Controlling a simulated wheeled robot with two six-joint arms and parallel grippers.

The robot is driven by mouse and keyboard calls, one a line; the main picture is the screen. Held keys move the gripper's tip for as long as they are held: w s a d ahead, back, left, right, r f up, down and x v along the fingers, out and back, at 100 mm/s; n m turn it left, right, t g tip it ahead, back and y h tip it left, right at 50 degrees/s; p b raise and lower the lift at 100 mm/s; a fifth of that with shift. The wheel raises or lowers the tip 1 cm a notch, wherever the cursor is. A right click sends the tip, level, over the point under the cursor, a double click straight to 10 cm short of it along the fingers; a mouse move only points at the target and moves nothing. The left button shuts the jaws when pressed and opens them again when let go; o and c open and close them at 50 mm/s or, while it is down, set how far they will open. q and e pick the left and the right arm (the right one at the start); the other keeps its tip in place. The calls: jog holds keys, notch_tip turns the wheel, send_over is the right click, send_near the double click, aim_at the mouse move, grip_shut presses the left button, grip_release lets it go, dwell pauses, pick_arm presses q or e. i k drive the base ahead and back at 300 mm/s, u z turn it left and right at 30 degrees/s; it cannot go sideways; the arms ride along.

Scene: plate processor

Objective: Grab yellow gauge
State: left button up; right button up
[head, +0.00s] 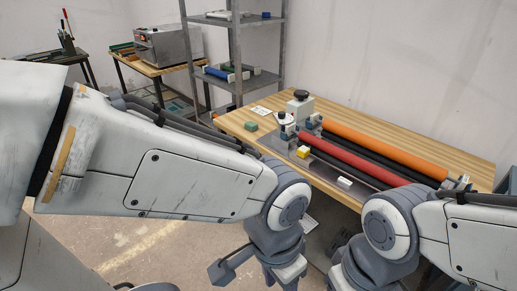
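A small yellow block (303,152), which looks like the yellow gauge, sits on the near left part of the plate processor (368,152), beside the left end of the red roller. The processor stands on a wooden table. My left gripper (284,272) hangs low in front of the table, below and apart from the yellow block. My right gripper (352,280) is also low, at the bottom edge of the view. The fingertips of both are cut off or hidden, so I cannot tell their opening. Neither is seen touching the yellow block.
A white block (345,183) lies on the processor's front edge. A green block (251,126) and a white card (258,111) lie on the wooden table (455,150) at the left. A metal shelf (236,60) stands behind. Bare floor lies at the lower left.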

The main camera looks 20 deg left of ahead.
aim_at(303, 151)
jog(key=u, duration=0.15)
jog(key=k, duration=0.5)
jog(key=u, duration=0.75)
jog(key=i, duration=1.1)
jog(key=z, duration=0.45)
jog(key=i, duration=0.85)
jog(key=z, duration=0.75)
